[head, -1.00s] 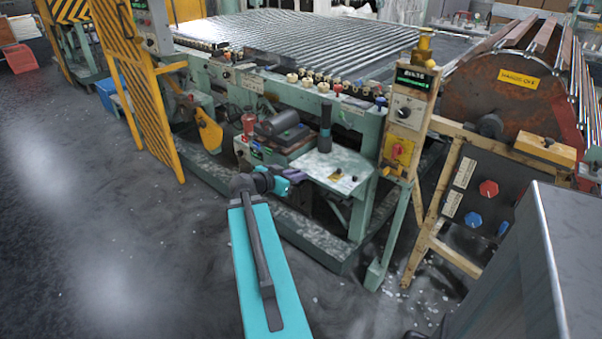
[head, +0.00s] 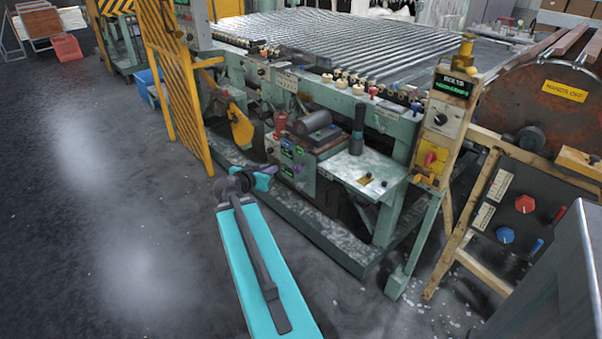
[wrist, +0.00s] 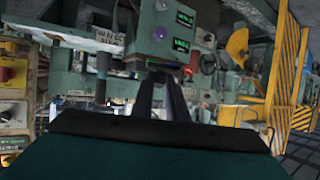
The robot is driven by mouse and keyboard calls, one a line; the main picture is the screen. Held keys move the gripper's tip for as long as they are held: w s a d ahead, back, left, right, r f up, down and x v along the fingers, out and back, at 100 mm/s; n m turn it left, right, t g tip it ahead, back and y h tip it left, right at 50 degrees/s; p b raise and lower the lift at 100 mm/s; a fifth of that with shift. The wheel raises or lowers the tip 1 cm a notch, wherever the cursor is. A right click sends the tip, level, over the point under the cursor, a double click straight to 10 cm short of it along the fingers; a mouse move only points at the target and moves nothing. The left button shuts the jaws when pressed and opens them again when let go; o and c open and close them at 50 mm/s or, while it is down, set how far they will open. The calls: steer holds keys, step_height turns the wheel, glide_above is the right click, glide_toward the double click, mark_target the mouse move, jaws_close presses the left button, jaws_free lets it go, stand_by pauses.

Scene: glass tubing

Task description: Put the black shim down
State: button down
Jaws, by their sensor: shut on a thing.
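My gripper (head: 268,176) reaches out in front of the green control box (head: 292,160), left of the small pale shelf (head: 365,172). In the wrist view the two purple fingers (wrist: 166,92) are close together. A thin dark piece, likely the black shim (wrist: 163,66), shows at their tips, but it is hard to separate from the dark background. In the head view the shim is too small to make out. The gripper appears apart from the shelf and the box.
The shelf carries an upright dark-handled tool (head: 357,130), a small black knob and a yellow label. A yellow guard (head: 175,75) stands left, a control post (head: 440,125) right.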

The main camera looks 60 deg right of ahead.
steer(key=w+a+r+n+t+y, duration=0.2)
steer(key=w+a+r+n+t, duration=0.15)
steer(key=w+a, duration=0.65)
steer(key=w+a+r+n+t+y, duration=0.2)
steer(key=w+a+r+n+t, duration=0.15)
steer(key=w+a, duration=0.7)
steer(key=w+a+r+n+t+y, duration=0.1)
steer(key=w+a+r+n+y, duration=0.1)
steer(key=a, duration=0.8)
steer(key=w+a+r+n+t+y, duration=0.1)
steer(key=w+a+r+n+y, duration=0.2)
steer(key=a, duration=0.8)
steer(key=w+a+r+n+t+y, duration=0.2)
steer(key=w+a+r+n+y, duration=0.1)
steer(key=a, duration=0.7)
step_height(320, 180, up, 3)
steer(key=shift+a+f+n+y, duration=0.1)
steer(key=shift+a+n+y, duration=0.2)
steer(key=shift+n+y, duration=0.3)
steer(key=shift+w, duration=0.1)
